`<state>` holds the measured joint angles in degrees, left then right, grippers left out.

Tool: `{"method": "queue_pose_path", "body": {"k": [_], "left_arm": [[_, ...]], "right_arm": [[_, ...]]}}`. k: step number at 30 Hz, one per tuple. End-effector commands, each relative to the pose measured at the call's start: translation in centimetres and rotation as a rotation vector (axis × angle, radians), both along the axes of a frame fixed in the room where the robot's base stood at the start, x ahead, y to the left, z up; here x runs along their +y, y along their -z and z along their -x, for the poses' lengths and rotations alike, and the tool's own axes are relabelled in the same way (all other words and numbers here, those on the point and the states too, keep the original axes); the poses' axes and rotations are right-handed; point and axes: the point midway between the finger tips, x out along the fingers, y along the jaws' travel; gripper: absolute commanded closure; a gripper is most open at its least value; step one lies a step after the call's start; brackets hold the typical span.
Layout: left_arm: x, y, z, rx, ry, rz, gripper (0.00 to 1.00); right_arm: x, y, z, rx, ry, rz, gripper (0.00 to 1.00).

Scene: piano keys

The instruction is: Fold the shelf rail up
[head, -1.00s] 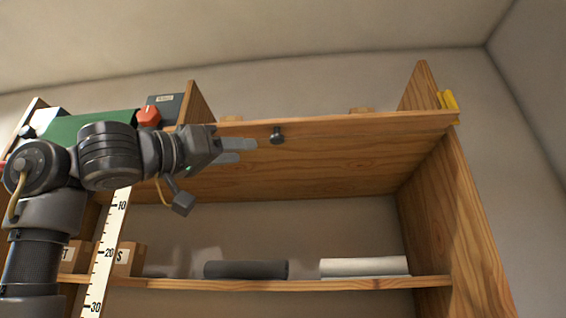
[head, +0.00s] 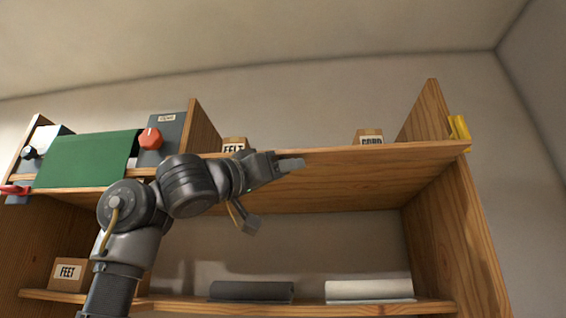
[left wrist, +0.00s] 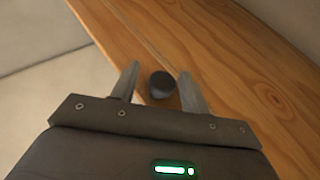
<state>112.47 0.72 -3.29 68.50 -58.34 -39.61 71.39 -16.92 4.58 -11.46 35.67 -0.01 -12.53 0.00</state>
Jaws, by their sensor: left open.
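The shelf rail (head: 345,175) appears to be the long wooden board along the front of the upper shelf; its exact hinge line is hard to tell. In the left wrist view it is the broad plank (left wrist: 215,60) with a seam along it. A dark round knob (left wrist: 162,85) sits on it. My left gripper (head: 290,161) is at the board, hiding the knob in the head view. In the left wrist view my left gripper (left wrist: 160,76) is open, one finger on each side of the knob, not closed on it. My right gripper is not in view.
A yellow clip (head: 459,128) is on the right upright. Small boxes (head: 369,137) stand behind the board. Left are a green cloth (head: 88,158) and a dark box with an orange knob (head: 150,139). Dark (head: 251,290) and white (head: 368,289) rolls lie on the lower shelf.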

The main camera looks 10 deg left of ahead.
Motion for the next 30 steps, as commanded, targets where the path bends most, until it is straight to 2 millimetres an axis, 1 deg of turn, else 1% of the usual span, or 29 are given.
{"method": "queue_pose_path", "body": {"k": [1,3,6,15,16,23,30], "left_arm": [[-0.03,0.05,-0.06,0.001,0.000,-0.001,0.55],[-0.02,0.08,-0.05,0.001,0.000,-0.001,0.55],[0.02,0.07,-0.03,0.001,0.000,-0.001,0.55],[0.05,0.06,-0.01,0.000,-0.001,0.000,0.94],[0.04,0.06,0.00,0.000,-0.001,0.000,0.96],[0.02,-0.10,0.16,0.027,0.000,-0.001,0.96],[0.06,-0.74,0.64,0.155,-0.001,0.000,0.96]], "right_arm": [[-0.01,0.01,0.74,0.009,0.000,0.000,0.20],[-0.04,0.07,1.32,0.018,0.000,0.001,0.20],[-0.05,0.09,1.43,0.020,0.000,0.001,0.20],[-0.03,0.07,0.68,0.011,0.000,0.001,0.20],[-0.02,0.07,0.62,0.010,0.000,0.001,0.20],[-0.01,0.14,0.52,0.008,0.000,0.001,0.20],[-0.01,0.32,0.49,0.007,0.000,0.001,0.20]]}}
